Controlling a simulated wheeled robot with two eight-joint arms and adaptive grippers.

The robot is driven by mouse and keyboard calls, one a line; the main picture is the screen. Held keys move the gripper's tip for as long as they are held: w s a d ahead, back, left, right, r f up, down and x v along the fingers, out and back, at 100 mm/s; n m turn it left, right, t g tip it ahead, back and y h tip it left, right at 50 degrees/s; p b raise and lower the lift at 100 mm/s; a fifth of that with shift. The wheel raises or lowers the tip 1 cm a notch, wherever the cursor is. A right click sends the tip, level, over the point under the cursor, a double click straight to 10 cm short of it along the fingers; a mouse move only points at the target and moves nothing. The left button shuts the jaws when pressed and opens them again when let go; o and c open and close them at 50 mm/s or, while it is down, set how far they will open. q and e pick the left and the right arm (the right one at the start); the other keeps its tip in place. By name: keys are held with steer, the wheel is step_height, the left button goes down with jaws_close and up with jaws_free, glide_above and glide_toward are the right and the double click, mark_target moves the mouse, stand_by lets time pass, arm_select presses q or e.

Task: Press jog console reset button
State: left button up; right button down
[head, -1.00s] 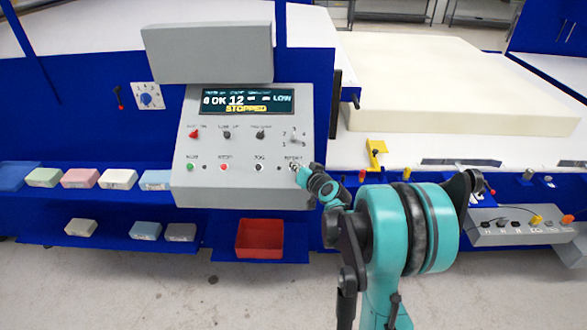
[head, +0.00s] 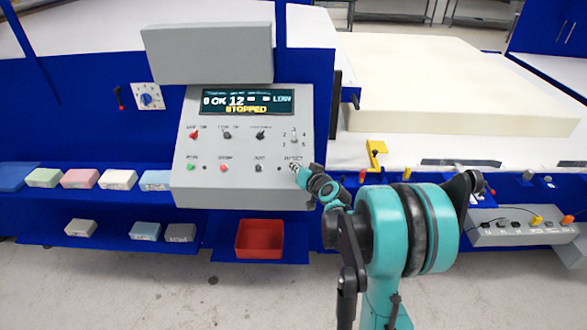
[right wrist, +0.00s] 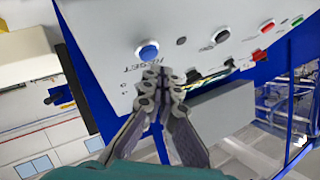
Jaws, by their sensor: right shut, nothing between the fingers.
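The grey jog console (head: 215,150) has a lit display (head: 246,103) with the word STOPPED in yellow. The blue reset button (right wrist: 148,52) shows in the right wrist view beside the label RESET. In the head view my right gripper covers the reset button's place at the lower right of the panel. My right gripper (head: 300,172) is shut and empty, its tips at the panel. In the right wrist view its tips (right wrist: 156,72) lie just below the button in the picture; I cannot tell whether they touch the panel. My left gripper is not in view.
A green button (head: 190,168) and a red button (head: 224,169) share the panel's bottom row. Foam blocks (head: 81,179) lie on blue shelves at left. A red bin (head: 259,239) sits below the console. A large foam slab (head: 440,85) lies at right.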

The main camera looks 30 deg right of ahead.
steer(key=shift+f, duration=0.15)
steer(key=shift+w+d+f+b, duration=0.15)
steer(key=shift+w+f+b, duration=0.1)
steer(key=shift+b, duration=0.15)
steer(key=shift+w+d+f+b, duration=0.1)
steer(key=shift+w+f+b, duration=0.05)
steer(key=shift+f+b, duration=0.25)
stand_by(0.5)
steer(key=shift+r, duration=0.1)
steer(key=shift+s+a+r+p, duration=0.25)
steer(key=shift+s+r+p, duration=0.2)
steer(key=shift+r, duration=0.25)
steer(key=shift+w, duration=0.1)
steer(key=r+p, duration=0.1)
steer(key=s+a+r+p, duration=0.1)
steer(key=r, duration=0.1)
steer(key=s+r+p, duration=0.1)
steer(key=shift+s+a+r, duration=0.15)
steer(key=shift+a, duration=0.05)
stand_by(0.5)
